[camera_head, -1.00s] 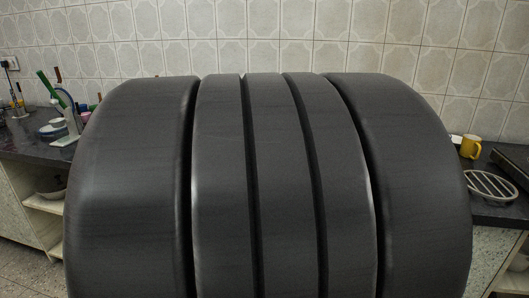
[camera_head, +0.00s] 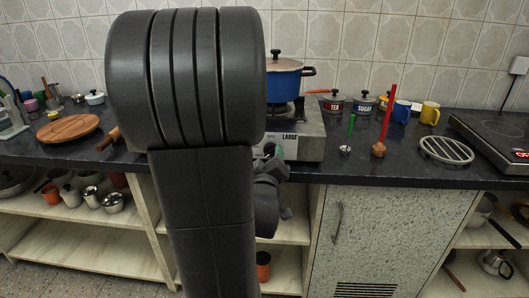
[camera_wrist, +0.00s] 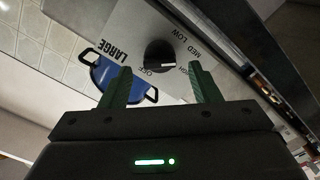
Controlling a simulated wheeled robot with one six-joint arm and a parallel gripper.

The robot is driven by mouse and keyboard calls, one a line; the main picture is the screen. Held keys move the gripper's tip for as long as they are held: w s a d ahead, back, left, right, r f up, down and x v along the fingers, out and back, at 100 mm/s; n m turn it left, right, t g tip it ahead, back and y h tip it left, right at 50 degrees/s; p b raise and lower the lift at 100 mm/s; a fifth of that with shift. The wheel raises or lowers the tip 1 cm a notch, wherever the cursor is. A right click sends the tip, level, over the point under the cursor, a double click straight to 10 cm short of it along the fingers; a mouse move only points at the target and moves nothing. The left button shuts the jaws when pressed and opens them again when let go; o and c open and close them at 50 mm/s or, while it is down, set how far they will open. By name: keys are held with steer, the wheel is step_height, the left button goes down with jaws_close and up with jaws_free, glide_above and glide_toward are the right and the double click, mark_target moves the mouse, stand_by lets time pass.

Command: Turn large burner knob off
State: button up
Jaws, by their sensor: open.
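The large burner knob (camera_wrist: 159,55) is a round black knob on the stove's grey front panel (camera_wrist: 126,28) in the wrist view. The words LARGE, OFF, MED and LOW surround it, and another label is partly covered by a finger. A pale mark shows at the knob's lower edge, near OFF; its exact setting is unclear. My gripper (camera_wrist: 160,72) is open, its two green fingers apart, with the knob between and beyond the tips. Contact cannot be told. In the head view my gripper (camera_head: 270,152) is at the stove front, partly behind my arm, which hides the knob.
A blue pot (camera_head: 284,87) with a lid stands on the stove (camera_head: 305,139). Right of it on the dark counter are canisters, a red-handled item (camera_head: 386,120), mugs, a round rack (camera_head: 446,150) and a cooktop (camera_head: 495,136). A wooden board (camera_head: 68,128) lies left.

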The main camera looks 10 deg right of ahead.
mark_target(270, 151)
steer(key=shift+x, duration=1.15)
steer(key=shift+c, duration=0.3)
steer(key=c, duration=0.9)
